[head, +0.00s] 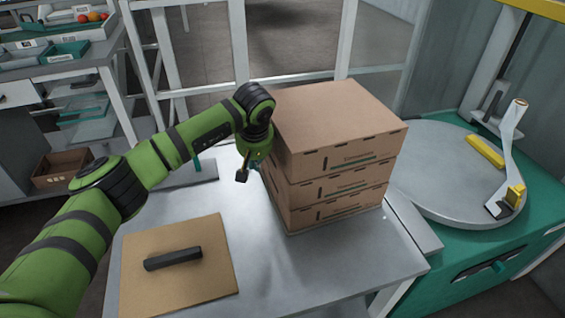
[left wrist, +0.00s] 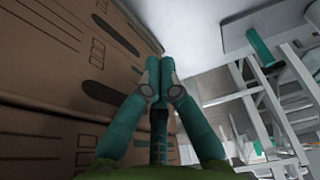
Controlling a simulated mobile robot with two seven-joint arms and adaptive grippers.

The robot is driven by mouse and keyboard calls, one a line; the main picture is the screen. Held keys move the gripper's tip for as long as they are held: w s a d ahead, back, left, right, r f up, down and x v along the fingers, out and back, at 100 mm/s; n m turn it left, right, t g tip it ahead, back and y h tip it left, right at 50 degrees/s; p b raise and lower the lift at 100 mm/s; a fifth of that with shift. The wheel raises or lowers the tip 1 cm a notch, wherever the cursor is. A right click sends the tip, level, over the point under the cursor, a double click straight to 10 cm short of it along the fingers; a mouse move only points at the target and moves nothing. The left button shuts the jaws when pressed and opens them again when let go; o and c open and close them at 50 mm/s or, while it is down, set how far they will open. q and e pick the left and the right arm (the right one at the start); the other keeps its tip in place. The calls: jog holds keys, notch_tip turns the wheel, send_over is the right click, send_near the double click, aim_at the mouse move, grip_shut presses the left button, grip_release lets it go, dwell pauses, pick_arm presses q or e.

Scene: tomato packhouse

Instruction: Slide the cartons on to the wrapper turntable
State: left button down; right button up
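Three brown cartons (head: 340,150) stand in one stack on the grey metal table (head: 275,275), near its right side. The round grey wrapper turntable (head: 440,180) is just right of the stack, on a green base. No carton is on it. My left gripper (head: 243,174) is at the left side of the stack, partly hidden by its wrist. In the left wrist view its teal fingers (left wrist: 159,65) are together with nothing between them, beside the carton sides (left wrist: 75,85). I cannot tell whether they touch. My right gripper is not in view.
A tan board (head: 205,285) with a black handle (head: 172,258) lies on the table's left part. A film strip with yellow parts (head: 508,160) stands at the turntable's right edge. A white-framed fence (head: 240,60) is behind. Shelves with trays (head: 65,50) stand far left.

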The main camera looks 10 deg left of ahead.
aim_at(270, 157)
pick_arm(q)
jog(key=shift+w+d, duration=0.15)
jog(key=shift+d, duration=0.2)
jog(key=shift+w+d+f+b, duration=0.1)
jog(key=shift+w+d+b, duration=0.25)
jog(key=shift+d, duration=0.4)
jog(key=shift+w+d+b, duration=0.25)
jog(key=shift+w+d, duration=0.05)
jog(key=shift+d, duration=0.45)
jog(key=w+d+b, duration=0.3)
jog(key=w+d, duration=0.1)
jog(key=d, duration=0.3)
jog(key=shift+d, duration=0.35)
